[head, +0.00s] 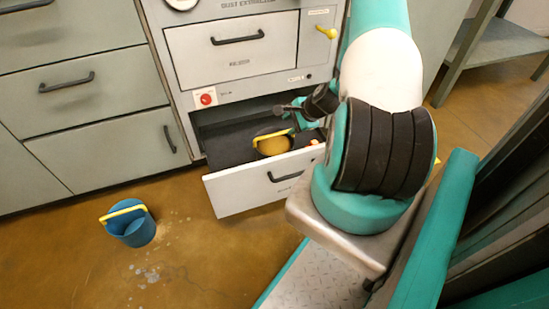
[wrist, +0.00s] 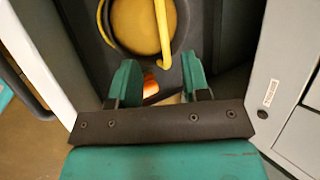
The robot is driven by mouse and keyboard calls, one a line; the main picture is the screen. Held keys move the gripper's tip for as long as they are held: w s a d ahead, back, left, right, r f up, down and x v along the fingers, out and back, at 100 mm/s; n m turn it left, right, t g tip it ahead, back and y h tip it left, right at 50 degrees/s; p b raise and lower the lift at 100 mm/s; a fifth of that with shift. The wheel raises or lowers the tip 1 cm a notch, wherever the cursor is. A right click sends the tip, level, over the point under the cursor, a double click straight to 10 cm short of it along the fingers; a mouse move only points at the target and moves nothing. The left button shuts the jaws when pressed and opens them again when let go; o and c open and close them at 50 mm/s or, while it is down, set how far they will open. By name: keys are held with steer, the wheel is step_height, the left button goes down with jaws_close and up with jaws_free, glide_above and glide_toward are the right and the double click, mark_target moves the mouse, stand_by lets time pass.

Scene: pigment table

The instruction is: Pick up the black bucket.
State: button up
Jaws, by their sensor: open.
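The black bucket (head: 259,147) stands in the open lower drawer, holding ochre-yellow material, with a yellow handle across its top. In the wrist view the bucket (wrist: 106,30) is at the top centre, partly cut off by the frame edge. Its yellow handle (wrist: 161,30) hangs over the contents, with its lower end near the rim on the gripper side. My gripper (wrist: 160,82) is open, its two teal fingers apart with nothing held between them. The fingers are beside the bucket, short of its rim in the picture. In the head view my arm partly hides the gripper.
The drawer front (head: 238,193) is pulled out. An orange and white item (wrist: 150,86) lies in the drawer, seen between my fingers. A blue bucket (head: 134,230) with a yellow handle stands on the floor at left. Floor around it is clear. Closed drawers (head: 90,85) stand at left.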

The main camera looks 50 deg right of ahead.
mark_target(275, 134)
steer(key=b+x, duration=0.2)
steer(key=x, duration=0.4)
steer(key=shift+w+f, duration=0.15)
steer(key=shift+f, duration=0.1)
steer(key=b+x, duration=0.2)
steer(key=x, duration=0.1)
steer(key=b+x, duration=0.1)
steer(key=x, duration=0.1)
steer(key=shift+w+d+f, duration=0.1)
steer(key=shift+d+f, duration=0.05)
steer(key=shift+d, duration=0.1)
jaws_close()
